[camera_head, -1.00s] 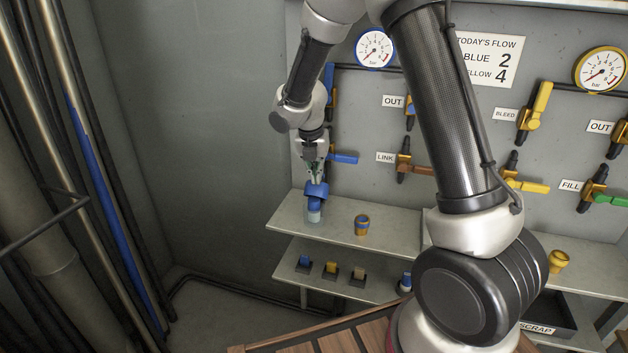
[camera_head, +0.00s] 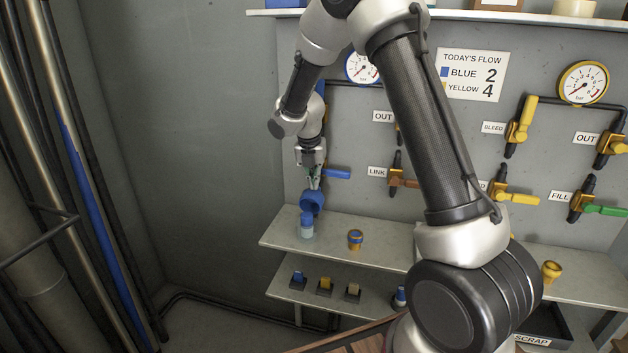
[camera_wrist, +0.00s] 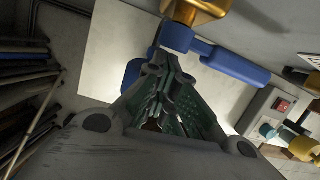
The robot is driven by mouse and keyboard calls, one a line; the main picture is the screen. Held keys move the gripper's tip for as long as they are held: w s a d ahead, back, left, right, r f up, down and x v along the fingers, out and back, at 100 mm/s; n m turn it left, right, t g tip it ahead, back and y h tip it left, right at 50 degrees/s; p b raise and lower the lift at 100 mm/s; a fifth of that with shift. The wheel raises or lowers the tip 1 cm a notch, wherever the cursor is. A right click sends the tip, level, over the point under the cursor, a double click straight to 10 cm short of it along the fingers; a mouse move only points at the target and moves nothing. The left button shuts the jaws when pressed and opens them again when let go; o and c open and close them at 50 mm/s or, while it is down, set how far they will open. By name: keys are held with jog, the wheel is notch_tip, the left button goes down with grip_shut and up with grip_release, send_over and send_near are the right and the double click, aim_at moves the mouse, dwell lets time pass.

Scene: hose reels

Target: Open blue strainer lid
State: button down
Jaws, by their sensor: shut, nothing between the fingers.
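The blue strainer stands on the upper shelf in the head view, with a blue body and a clear bowl (camera_head: 307,232). Its blue round lid (camera_head: 312,202) is above the body, tilted up with its darker hollow side showing. My gripper (camera_head: 314,184) is shut and empty, just above the lid; whether the fingertips touch it I cannot tell. In the wrist view my gripper (camera_wrist: 165,112) covers the middle, and a blue piece (camera_wrist: 131,74) is partly hidden behind it.
A blue valve handle (camera_head: 337,173) is close to the gripper's right, and also shows in the wrist view (camera_wrist: 235,66). An orange-and-blue fitting (camera_head: 355,239) stands on the upper shelf (camera_head: 385,250). Several small fittings sit on the lower shelf. The grey wall at left is bare.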

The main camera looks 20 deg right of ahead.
jog(key=shift+s+f, duration=0.2)
